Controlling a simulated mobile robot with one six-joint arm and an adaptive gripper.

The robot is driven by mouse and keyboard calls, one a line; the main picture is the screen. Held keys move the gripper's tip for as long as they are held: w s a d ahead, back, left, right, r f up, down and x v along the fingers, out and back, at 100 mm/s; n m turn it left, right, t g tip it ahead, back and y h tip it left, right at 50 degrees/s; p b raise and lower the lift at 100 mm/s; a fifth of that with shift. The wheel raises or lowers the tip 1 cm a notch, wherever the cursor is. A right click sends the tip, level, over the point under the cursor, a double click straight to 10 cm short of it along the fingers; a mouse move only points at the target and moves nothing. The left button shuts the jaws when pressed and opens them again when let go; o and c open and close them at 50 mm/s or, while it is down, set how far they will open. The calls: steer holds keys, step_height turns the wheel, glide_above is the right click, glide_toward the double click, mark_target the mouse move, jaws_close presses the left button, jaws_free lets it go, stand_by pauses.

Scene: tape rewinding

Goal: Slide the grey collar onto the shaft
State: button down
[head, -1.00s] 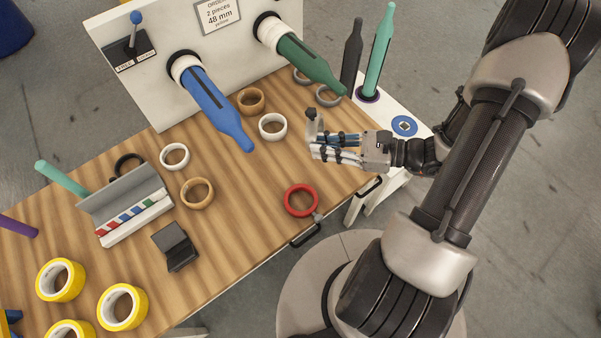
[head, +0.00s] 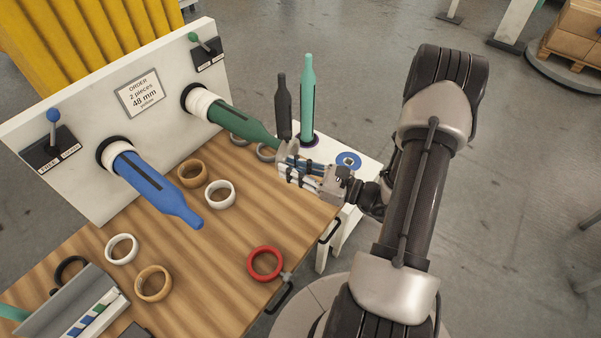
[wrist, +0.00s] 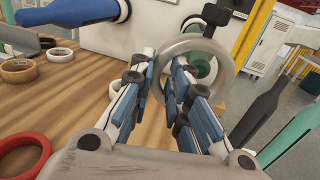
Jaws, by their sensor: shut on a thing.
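My gripper (head: 290,166) is shut on the grey collar (wrist: 188,45), a thin ring standing up between the fingertips in the wrist view. In the head view the gripper is right by the tip of the green shaft (head: 238,121), which sticks out of the white panel. In the wrist view part of the green shaft (wrist: 205,66) shows through the collar's opening. I cannot tell whether the collar is around the shaft's tip or just in front of it. The blue shaft (head: 155,185) sticks out further left, with no collar in my grip near it.
Tan rings, white rings and a red ring (head: 265,263) lie on the wooden table (head: 215,285). Dark and teal upright shafts (head: 307,100) stand on a side stand (head: 325,158) behind the gripper.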

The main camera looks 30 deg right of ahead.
steer(key=d+x, duration=0.1)
steer(key=x, duration=0.5)
steer(key=shift+w, duration=0.65)
steer(key=shift+a, duration=0.1)
steer(key=shift+f, duration=0.1)
steer(key=shift+f, duration=0.15)
steer(key=c, duration=1.5)
jaws_free()
steer(key=shift+b, duration=0.3)
steer(key=shift+o, duration=0.2)
